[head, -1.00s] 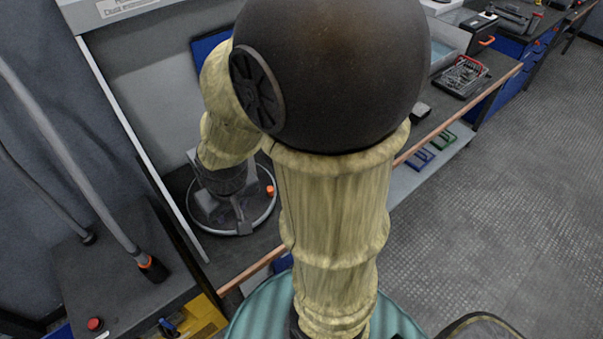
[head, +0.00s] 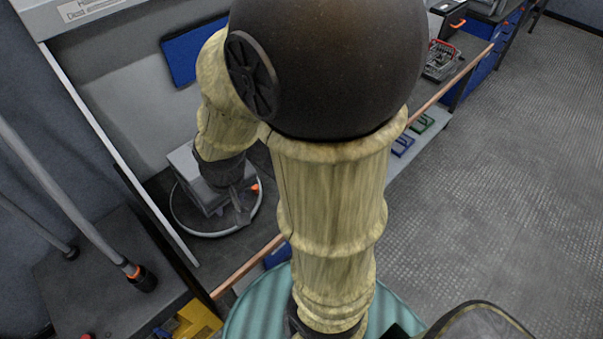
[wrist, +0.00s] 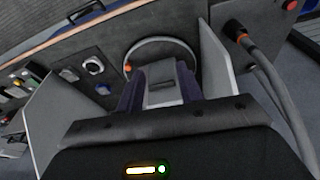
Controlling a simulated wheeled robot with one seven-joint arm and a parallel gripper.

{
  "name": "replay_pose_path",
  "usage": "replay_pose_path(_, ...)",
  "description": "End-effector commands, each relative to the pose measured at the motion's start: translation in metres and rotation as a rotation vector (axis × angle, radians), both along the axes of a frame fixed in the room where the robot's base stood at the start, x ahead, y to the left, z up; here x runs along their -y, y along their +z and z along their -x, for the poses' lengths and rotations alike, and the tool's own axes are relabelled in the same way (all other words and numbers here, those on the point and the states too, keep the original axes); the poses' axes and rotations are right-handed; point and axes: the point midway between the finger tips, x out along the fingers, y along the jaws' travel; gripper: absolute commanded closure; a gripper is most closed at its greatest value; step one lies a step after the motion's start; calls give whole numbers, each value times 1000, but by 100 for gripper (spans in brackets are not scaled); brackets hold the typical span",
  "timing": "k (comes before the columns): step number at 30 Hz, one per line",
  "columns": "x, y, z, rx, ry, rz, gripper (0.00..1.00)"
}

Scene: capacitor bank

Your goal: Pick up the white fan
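A pale round ring (head: 183,222) with an orange spot lies on the dark bench, under the end of my arm. It seems to be the white fan, but most of it is hidden. My gripper (head: 230,205) is a dark shape over the ring, beside a grey boxy part. The ring also shows in the wrist view (wrist: 140,48), beyond a grey block (wrist: 160,88) flanked by dark purple parts. I cannot tell whether this block belongs to the fan or to my gripper, or whether the fingers touch anything.
The bench recess has a grey back wall with a blue panel (head: 190,50). A pale upright edge (head: 120,155) bounds it on the left. Grey tubes (head: 60,195) stand further left. A wire basket (head: 440,60) is at the right. Open textured floor (head: 500,170) lies at right.

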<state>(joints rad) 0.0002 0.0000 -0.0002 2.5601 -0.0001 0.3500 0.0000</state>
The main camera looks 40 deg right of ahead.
Motion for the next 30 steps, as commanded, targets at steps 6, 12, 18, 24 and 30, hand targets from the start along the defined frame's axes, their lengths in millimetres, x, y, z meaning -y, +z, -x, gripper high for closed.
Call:
replay_pose_path(6, 0, 0, 0, 0, 0, 0, 64)
replay_pose_path(12, 4, -7, 1, -17, -40, -13, 30)
replay_pose_path(18, 29, -42, 9, -122, -298, -102, 20)
replay_pose_path(24, 58, -88, 20, -264, -708, -288, 20)
replay_pose_path(30, 83, -126, 23, -373, -1105, -526, 20)
